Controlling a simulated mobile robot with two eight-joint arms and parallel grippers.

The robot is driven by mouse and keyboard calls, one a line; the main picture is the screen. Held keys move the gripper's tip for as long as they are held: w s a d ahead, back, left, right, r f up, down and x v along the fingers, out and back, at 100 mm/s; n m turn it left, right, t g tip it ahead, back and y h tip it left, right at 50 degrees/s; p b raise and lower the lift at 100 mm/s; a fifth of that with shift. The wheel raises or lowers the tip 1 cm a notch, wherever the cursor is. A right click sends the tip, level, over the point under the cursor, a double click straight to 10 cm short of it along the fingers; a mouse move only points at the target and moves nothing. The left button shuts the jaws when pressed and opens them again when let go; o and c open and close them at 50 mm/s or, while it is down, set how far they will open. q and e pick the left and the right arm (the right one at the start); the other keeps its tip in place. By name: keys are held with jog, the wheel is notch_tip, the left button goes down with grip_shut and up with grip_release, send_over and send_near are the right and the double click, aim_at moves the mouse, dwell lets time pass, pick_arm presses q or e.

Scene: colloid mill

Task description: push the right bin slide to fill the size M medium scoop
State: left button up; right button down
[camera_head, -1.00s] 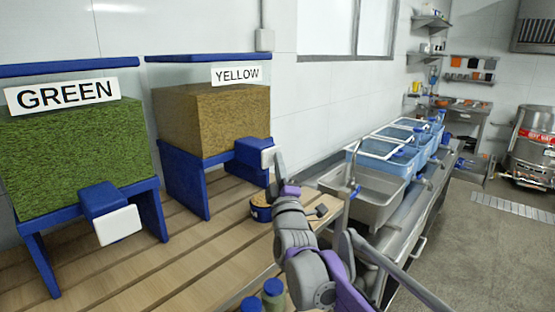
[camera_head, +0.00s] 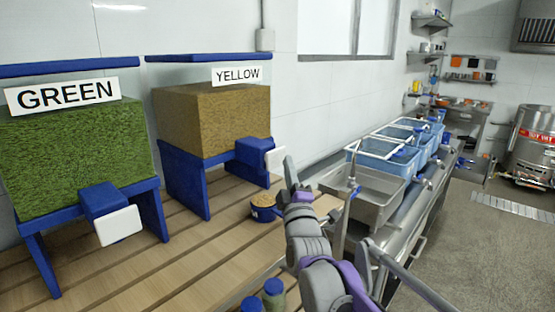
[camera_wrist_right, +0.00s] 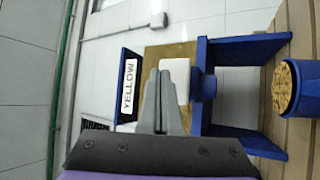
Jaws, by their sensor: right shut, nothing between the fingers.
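The right bin (camera_head: 205,120), labelled YELLOW, holds tan granules and stands on blue legs. Its slide, a blue block with a white end plate (camera_head: 276,158), sticks out at the front; the plate also shows in the wrist view (camera_wrist_right: 175,81). The blue scoop (camera_head: 263,214) sits on the table below the slide and holds tan granules; it shows at the right of the wrist view (camera_wrist_right: 286,90). My right gripper (camera_head: 289,170) is shut and empty, with its tips just in front of the white plate (camera_wrist_right: 163,75). I cannot tell whether they touch. My left gripper is out of view.
The GREEN bin (camera_head: 80,150) with its own slide (camera_head: 110,212) stands to the left. Two blue-capped bottles (camera_head: 273,289) are at the table's front edge. A steel sink (camera_head: 370,190) and blue baskets (camera_head: 385,160) lie to the right.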

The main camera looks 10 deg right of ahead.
jog(key=s+d, duration=0.2)
jog(key=s, duration=0.1)
jog(key=shift+s+d, duration=0.3)
jog(key=shift+d, duration=0.1)
dwell(0.4)
